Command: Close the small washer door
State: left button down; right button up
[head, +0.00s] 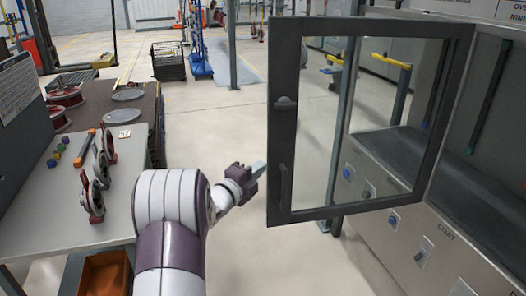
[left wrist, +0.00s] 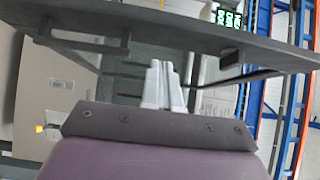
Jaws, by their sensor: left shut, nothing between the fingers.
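The washer door (head: 340,209) is a dark-framed glass panel standing wide open in the head view, hinged on its right side to the grey washer cabinet (head: 460,215). A vertical handle (head: 285,184) is on its left frame bar. My left gripper (head: 260,168) is just left of this bar, near handle height, with its fingers together and empty. In the left wrist view, the gripper fingers (left wrist: 163,86) point toward the door's dark frame (left wrist: 190,33), which crosses the top. I cannot tell whether they touch it. My right gripper is in neither view.
A grey table (head: 75,220) with red-rimmed parts and small coloured knobs stands at the left. An orange bin (head: 104,272) is under it. Open floor (head: 210,135) lies between table and door. Knobs and labels line the cabinet front below the opening.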

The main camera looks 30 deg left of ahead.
pick_arm(q)
jog(key=w, duration=0.2)
jog(key=w+a+p, duration=0.1)
jog(key=w, duration=0.2)
jog(key=w+a+p, duration=0.1)
jog(key=w, duration=0.1)
jog(key=shift+w+a+r, duration=0.1)
jog(key=shift+w+a, duration=0.05)
jog(key=shift+a, duration=0.05)
jog(key=shift+d, duration=0.15)
